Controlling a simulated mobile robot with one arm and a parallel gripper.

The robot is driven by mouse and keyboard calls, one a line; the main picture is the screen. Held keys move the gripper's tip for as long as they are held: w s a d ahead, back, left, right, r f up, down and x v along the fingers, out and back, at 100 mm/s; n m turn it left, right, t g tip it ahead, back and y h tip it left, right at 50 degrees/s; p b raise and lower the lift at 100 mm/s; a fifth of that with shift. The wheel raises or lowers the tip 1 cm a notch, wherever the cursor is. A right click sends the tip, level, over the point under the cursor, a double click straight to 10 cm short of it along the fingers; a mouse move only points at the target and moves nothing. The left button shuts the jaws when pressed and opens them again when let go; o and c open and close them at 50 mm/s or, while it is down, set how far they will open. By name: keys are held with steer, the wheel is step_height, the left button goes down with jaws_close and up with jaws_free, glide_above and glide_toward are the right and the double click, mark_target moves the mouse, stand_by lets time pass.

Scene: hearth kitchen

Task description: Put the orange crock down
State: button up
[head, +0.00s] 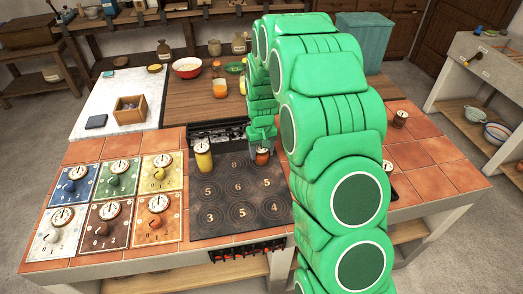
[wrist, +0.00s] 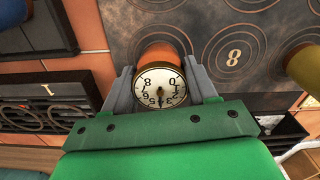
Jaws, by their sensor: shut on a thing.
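The orange crock (head: 262,157) is a small pot with a round dial on its lid, over the back right part of the dark hob (head: 231,219). My gripper (head: 262,134) reaches down to it from above and is shut on it. In the wrist view the orange crock (wrist: 159,53) sits upright between the two grey fingers of my gripper (wrist: 161,88), its white dial facing the camera. The hob (wrist: 215,20) shows beyond it with ringed, numbered spots. I cannot tell whether the crock's base touches the hob.
A yellow crock (head: 203,157) stands at the hob's back left; part of it shows at the right in the wrist view (wrist: 306,67). Several coloured dial panels (head: 114,178) lie left of the hob. A small dark pot (head: 400,118) stands on the right tiles. The hob's front is clear.

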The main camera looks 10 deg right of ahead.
steer(key=o, duration=1.3)
steer(key=shift+c, duration=0.2)
step_height(320, 180, up, 12)
steer(key=f, duration=0.1)
steer(key=s+r, duration=0.6)
steer(key=s, duration=0.2)
steer(key=s+r+m+g, duration=0.1)
steer(key=s+r, duration=0.2)
steer(key=s, duration=1.4)
steer(key=s+d+r, duration=0.1)
steer(key=s+r, duration=0.2)
steer(key=s, duration=1.5)
steer(key=shift+m+g, duration=0.4)
steer(key=shift+r, duration=0.1)
